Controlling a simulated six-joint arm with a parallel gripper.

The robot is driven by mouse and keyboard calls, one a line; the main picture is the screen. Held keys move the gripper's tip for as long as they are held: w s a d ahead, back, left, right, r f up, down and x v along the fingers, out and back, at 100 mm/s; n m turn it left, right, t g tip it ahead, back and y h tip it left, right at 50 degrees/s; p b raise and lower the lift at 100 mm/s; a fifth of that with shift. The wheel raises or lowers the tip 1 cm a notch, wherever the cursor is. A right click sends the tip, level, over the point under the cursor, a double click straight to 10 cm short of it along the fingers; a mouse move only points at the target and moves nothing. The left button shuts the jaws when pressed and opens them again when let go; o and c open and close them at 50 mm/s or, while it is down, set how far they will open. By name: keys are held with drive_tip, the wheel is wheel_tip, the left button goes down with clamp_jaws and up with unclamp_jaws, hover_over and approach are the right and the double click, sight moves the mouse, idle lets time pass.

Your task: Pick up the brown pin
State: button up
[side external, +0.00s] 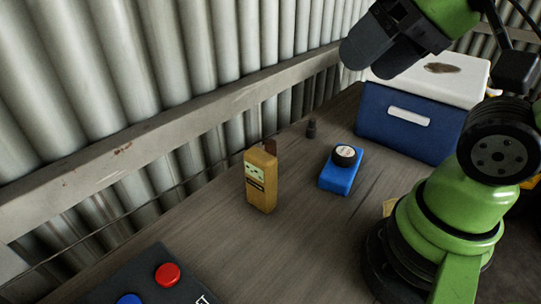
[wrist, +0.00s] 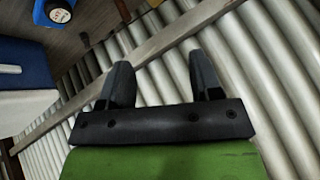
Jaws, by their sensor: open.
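A yellow meter (side external: 261,184) stands upright on the bench. A blue box with a black knob (side external: 340,177) lies nearer my base. A blue and white cooler (side external: 408,130) stands at the back right. A button panel (side external: 140,280) is in front. The corrugated wall (side external: 180,60) borders the bench.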

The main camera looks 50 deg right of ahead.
drive_tip(key=w+d+n+g, duration=0.2)
drive_tip(key=w, duration=0.6)
drive_tip(key=n+g+h, duration=0.2)
drive_tip(key=n+g, duration=0.2)
hover_over(270, 142)
drive_tip(key=s, duration=0.1)
wheel_tip(270, 142, down, 14)
drive_tip(key=r, duration=0.1)
drive_tip(key=shift+n+g, duration=0.3)
drive_tip(key=shift+g, duration=0.3)
drive_tip(key=f, duration=0.6)
drive_tip(key=w+f, duration=0.1)
drive_tip(key=f, duration=0.2)
drive_tip(key=shift+d+f, duration=0.2)
drive_tip(key=shift+f, duration=0.1)
drive_tip(key=shift+a+f, duration=0.15)
drive_tip(key=shift+f, duration=2.65)
drive_tip(key=shift+c, duration=0.4)
clamp_jaws()
